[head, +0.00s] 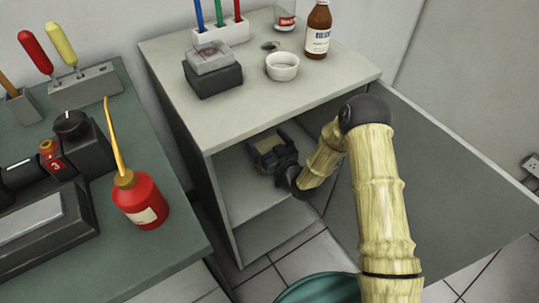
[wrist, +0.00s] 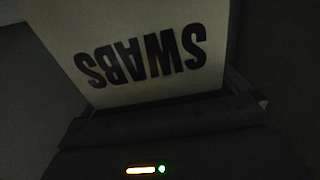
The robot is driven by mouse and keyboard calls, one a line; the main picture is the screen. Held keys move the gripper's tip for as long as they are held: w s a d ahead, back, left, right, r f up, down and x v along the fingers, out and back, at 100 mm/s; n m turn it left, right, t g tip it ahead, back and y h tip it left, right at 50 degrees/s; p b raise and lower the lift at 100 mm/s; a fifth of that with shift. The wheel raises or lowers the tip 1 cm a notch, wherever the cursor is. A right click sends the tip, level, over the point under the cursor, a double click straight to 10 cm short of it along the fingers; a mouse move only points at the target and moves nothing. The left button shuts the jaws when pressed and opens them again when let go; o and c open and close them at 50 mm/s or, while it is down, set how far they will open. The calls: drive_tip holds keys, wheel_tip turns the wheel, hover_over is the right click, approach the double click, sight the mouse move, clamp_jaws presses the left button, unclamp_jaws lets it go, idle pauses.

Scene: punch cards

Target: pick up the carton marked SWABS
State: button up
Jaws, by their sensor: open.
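The carton marked SWABS (wrist: 130,25) is pale with bold black lettering, which reads upside down in the wrist view. It fills the upper middle of that view, close in front of my gripper. In the head view my gripper (head: 267,142) reaches into the open cabinet, above the inner shelf. Its jaws are open, with bluish fingers apart. A dull tan patch shows between the fingers; it is too dark there to tell its outline. The wrist view is dim, and I cannot tell whether the fingers touch the carton.
The cabinet (head: 225,205) has its door (head: 430,165) swung open at the right, beside my arm. On its top stand a brown bottle (head: 318,30), a white bowl (head: 282,72) and a dark box (head: 213,80). A green bench (head: 110,255) with a red oil can (head: 141,202) is left.

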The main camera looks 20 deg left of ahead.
drive_tip(key=c, duration=1)
drive_tip(key=shift+o, duration=0.2)
drive_tip(key=shift+r, duration=0.1)
wheel_tip(320, 180, up, 10)
drive_tip(key=shift+f+p, duration=0.1)
drive_tip(key=shift+p, duration=1.15)
